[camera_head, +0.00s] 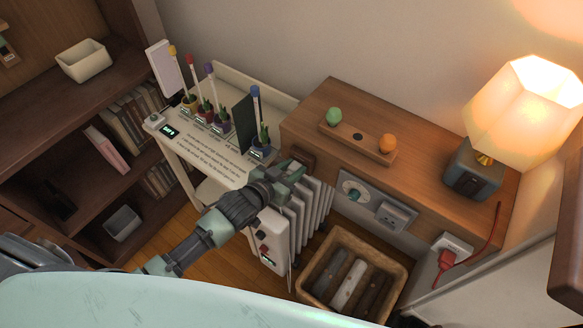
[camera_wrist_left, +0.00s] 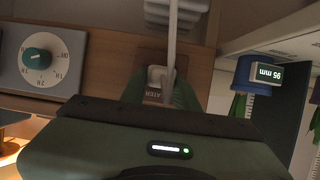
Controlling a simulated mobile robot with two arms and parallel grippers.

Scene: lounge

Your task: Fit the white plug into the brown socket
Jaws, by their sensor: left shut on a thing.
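My left gripper (camera_head: 292,172) reaches in from the lower left to the left end of the wooden cabinet. A dark brown socket (camera_head: 302,156) sits there, right by the fingertips and partly covered by them. In the left wrist view the green fingers of my left gripper (camera_wrist_left: 162,90) are shut on the white plug (camera_wrist_left: 157,74), whose pale cord runs upward. The plug is in front of a brown surface with a partly hidden label. I cannot tell whether the plug is touching or inside the socket. My right gripper is not in view.
A white radiator (camera_head: 313,208) stands below the gripper. A dial (camera_head: 354,190) and a grey socket (camera_head: 396,215) are on the cabinet front. A red plug (camera_head: 446,259) sits in a white socket at right. A basket (camera_head: 395,268) is on the floor. Potted plants stand on the white table (camera_head: 180,155).

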